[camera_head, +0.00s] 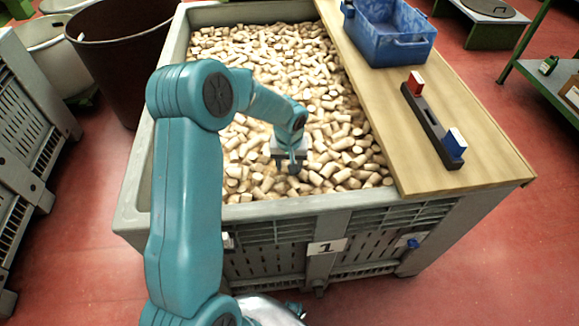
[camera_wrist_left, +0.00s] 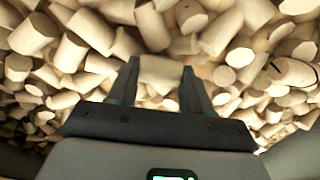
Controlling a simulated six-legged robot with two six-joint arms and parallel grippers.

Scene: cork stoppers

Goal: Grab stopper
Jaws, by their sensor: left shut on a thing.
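Pale cork stoppers (camera_head: 343,143) fill the grey crate (camera_head: 130,190) in a loose heap. My left gripper (camera_head: 291,166) reaches down onto the heap near the crate's front side. In the left wrist view its two dark fingers (camera_wrist_left: 160,75) are closed on one cork stopper (camera_wrist_left: 160,74), which lies across between the fingertips. Other stoppers lie close around and beyond the fingers. The right gripper is not in view.
A wooden board (camera_head: 430,105) covers the crate's right side. On it stand a blue tub (camera_head: 390,40) and a black bar (camera_head: 430,125) with a red block and a blue block. A brown bin (camera_head: 125,70) stands behind left. Red floor surrounds the crate.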

